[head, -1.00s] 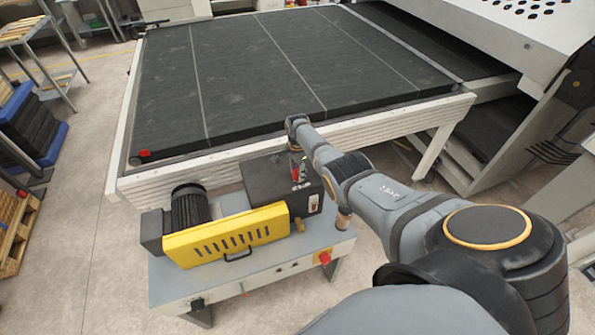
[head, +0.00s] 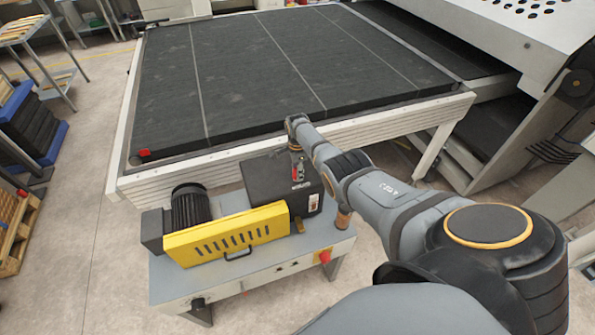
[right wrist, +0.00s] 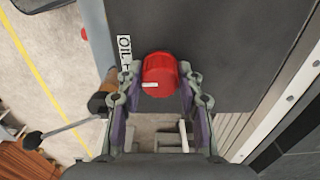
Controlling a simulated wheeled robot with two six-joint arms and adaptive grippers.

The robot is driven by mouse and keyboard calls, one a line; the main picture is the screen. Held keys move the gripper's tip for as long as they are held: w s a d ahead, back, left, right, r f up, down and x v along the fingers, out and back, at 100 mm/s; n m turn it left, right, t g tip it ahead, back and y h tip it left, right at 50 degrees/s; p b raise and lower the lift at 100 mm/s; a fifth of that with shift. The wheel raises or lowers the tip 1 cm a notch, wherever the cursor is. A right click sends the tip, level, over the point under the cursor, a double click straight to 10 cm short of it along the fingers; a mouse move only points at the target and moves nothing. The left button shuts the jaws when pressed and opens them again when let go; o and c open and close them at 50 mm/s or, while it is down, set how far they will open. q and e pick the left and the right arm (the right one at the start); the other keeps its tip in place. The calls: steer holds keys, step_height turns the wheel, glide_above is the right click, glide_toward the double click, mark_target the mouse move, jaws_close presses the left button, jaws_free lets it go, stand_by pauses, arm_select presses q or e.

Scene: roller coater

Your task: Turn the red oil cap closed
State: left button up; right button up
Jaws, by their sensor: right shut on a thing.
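The red oil cap (right wrist: 160,72) sits on the dark top of the black tank (right wrist: 225,45), beside a white label reading "OIL" (right wrist: 125,50). A small pale mark shows on the cap's side. My right gripper (right wrist: 160,80) has one finger on each side of the cap and is shut on it. In the head view the right gripper (head: 298,172) reaches down onto the black tank (head: 262,182), and the cap is mostly hidden there by the gripper. My left gripper is not in view.
A yellow guard (head: 225,238) and a dark motor (head: 190,207) stand left of the tank on a grey bench (head: 270,262). A red knob (head: 325,256) is on the bench front. A wide black conveyor bed (head: 250,75) lies behind.

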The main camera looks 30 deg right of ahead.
steer(key=o, duration=1.2)
steer(key=shift+c, duration=0.2)
step_height(320, 180, up, 12)
